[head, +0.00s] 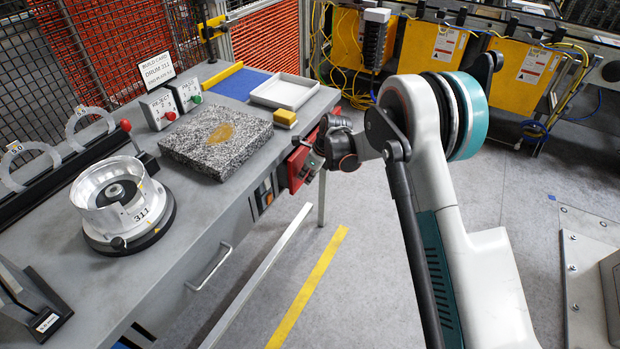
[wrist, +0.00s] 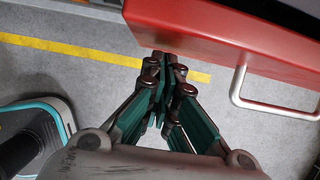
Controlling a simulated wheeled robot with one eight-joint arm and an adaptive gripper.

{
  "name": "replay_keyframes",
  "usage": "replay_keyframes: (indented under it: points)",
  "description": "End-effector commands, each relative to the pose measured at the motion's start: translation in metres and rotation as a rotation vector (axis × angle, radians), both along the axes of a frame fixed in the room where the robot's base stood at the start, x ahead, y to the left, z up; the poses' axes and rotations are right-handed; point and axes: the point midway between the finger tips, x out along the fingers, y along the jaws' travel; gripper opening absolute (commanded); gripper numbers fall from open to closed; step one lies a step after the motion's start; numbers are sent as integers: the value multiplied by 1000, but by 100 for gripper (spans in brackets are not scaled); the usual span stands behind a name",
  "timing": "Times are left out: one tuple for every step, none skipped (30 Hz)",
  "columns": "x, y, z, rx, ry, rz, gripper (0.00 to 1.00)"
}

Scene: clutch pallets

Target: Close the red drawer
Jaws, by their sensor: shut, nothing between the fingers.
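The red drawer (head: 297,168) sits under the right edge of the grey workbench (head: 222,205) and sticks out a little from it. In the wrist view the red drawer front (wrist: 225,28) fills the upper right, with a pale metal bar handle (wrist: 238,88) on its right part. My gripper (wrist: 168,58) is shut and empty, its fingertips at the lower edge of the drawer front, left of the handle. I cannot tell whether they touch it. In the head view my gripper (head: 314,163) is beside the drawer and partly hidden by my wrist.
On the bench are a granite block (head: 216,145), a metal drum (head: 122,208), a white tray (head: 284,91) and a yellow block (head: 285,117). A grey drawer handle (head: 210,268) juts from the bench front. Yellow floor tape (head: 308,288) crosses the open floor.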

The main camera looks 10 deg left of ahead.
Motion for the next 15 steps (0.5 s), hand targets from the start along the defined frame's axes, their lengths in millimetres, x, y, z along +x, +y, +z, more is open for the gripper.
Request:
replay_keyframes:
  points:
    - [0,0,0,0,0,0,0]
    - [0,0,0,0,0,0,0]
    - [0,0,0,0,0,0,0]
    - [0,0,0,0,0,0,0]
    - [0,0,0,0,0,0,0]
    - [0,0,0,0,0,0,0]
    - [1,2,0,0,0,0,0]
    - [1,4,0,0,0,1,0]
    - [3,8,0,0,-1,2,0]
    - [4,12,0,0,-1,2,0]
    - [6,16,0,0,-1,3,0]
    - [9,23,0,0,-1,3,0]
    - [10,29,-1,1,-1,3,0]
    - [12,34,-1,1,-1,3,0]
    - [15,41,0,0,-2,2,0]
